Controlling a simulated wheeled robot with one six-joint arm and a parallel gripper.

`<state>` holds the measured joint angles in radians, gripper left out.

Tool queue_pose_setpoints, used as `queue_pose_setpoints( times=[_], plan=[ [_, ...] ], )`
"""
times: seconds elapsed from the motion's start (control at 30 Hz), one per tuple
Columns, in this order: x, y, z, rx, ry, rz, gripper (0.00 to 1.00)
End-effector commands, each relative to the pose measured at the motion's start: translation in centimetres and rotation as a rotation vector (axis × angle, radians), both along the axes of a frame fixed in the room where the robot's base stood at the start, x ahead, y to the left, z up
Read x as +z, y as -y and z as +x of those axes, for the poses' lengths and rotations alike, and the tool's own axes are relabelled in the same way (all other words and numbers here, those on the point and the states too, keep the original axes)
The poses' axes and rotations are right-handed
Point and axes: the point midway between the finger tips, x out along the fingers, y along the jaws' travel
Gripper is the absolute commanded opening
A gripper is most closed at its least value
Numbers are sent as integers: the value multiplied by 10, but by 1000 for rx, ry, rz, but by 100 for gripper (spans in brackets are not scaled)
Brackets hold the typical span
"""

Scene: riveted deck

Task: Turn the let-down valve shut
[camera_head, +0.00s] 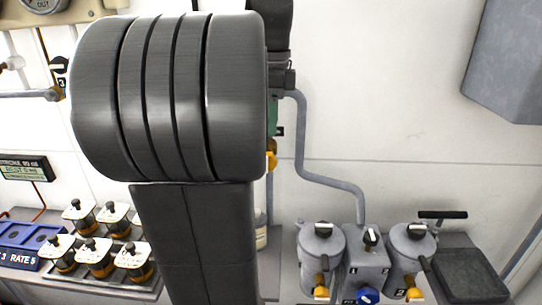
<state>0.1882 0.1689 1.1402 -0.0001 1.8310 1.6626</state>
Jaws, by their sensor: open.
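I cannot tell for sure which fitting is the let-down valve. Low at right stand two grey canisters, a left one (322,258) and a right one (408,255), each with a yellow knob low on its front. Between them is a grey block (366,262) with a black-and-white knob (371,237) on top and a blue knob (367,295) at its front. A yellow fitting (272,160) shows partly behind my large dark arm link. My gripper is not visible, and my arm hides the middle of the bench and wall.
Several lidded amber jars (96,256) stand in a tray at lower left, beside a blue panel (22,237) and a small display (25,168). A grey pipe (299,140) runs down the wall. A dark pad (470,275) lies at right. A grey box (510,60) hangs upper right.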

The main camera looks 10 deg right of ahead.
Motion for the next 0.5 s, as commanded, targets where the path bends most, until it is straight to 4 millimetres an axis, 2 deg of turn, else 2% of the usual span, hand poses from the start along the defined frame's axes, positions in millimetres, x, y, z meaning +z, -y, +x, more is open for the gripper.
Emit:
queue_pose_setpoints(
  times=[0.03,0.3,0.5],
  plan=[
    [-13,0,-1,0,-5,1,45],
    [-69,0,0,0,-5,1,45],
    [-94,0,0,0,-3,1,45]
  ],
)
